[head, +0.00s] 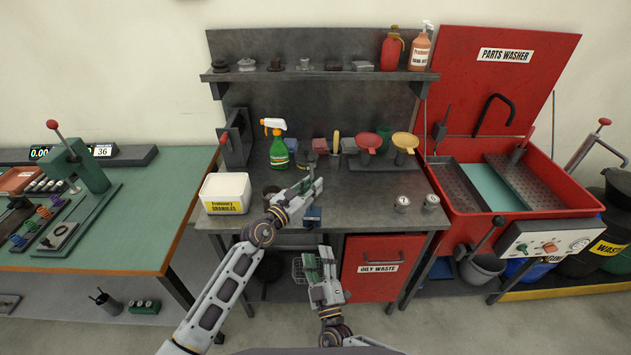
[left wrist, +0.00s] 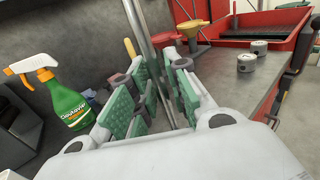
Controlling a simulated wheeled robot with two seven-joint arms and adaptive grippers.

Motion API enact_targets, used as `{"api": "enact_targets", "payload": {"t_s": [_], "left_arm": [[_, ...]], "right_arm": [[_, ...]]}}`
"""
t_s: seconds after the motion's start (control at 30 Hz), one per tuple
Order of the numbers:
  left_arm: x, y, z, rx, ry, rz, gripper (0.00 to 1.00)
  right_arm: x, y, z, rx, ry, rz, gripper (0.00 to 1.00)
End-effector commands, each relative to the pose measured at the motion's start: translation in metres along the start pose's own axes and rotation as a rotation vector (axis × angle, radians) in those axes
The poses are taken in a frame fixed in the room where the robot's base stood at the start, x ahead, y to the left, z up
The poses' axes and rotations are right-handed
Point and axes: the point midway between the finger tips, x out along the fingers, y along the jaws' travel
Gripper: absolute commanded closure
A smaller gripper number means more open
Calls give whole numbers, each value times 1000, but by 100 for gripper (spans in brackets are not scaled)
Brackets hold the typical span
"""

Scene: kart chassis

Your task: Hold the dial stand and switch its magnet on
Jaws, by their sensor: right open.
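The dial stand shows in part: a small blue block (head: 312,216), which looks like its base, is at the bench's front edge under my left gripper (head: 312,188). In the left wrist view a bright metal post (left wrist: 146,40) rises between the green finger pads of my left gripper (left wrist: 164,90). The pads are close on both sides of the post, but I cannot tell whether they touch it. The stand's dial and magnet switch cannot be made out. My right gripper (head: 320,262) is open and empty, lower than the bench top, in front of its edge.
A red parts washer (head: 550,180) stands at the right. The bench front between stand and tins is clear.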

Motion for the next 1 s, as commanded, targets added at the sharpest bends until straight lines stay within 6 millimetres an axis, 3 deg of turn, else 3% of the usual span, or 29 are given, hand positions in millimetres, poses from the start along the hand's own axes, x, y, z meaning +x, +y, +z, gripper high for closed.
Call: {"api": "enact_targets", "payload": {"t_s": [0.1, 0.57, 1.0], "left_arm": [[0, 0, 0, 0, -1, 1, 66], [-4, 1, 1, 1, -1, 1, 66], [-39, 1, 0, 2, 0, 2, 66]], "right_arm": [[0, 0, 0, 0, 0, 0, 50], [0, 0, 0, 0, 0, 0, 50], [0, 0, 0, 0, 0, 0, 50]]}}
